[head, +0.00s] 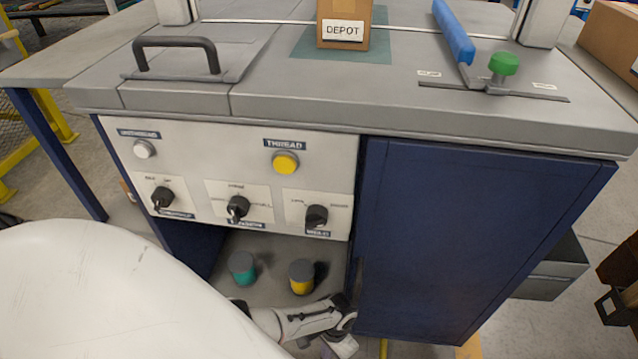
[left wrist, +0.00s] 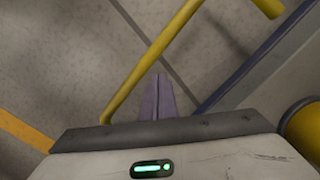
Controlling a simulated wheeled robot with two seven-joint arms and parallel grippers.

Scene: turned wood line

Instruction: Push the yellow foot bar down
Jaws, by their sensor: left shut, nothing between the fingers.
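The yellow foot bar (left wrist: 150,60) runs slantwise across the left wrist view, low over the floor. A further yellow tube end (left wrist: 268,7) shows at the top; I cannot tell whether it joins the bar. In the head view only a small yellow piece (head: 383,349), likely the bar, shows at the bottom edge. My left gripper (left wrist: 160,92) is shut and empty, its fingers beside the bar in that view; I cannot tell whether they touch it. In the head view the left gripper (head: 341,346) is at the bottom edge, below the bench's open bay. My right gripper is not in view.
The bench has a control panel (head: 230,180) with knobs and a blue door (head: 460,240). A teal-sided canister (head: 242,268) and a yellow-sided canister (head: 301,277) stand in the bay close to my left arm. Yellow tape (left wrist: 22,132) marks the floor.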

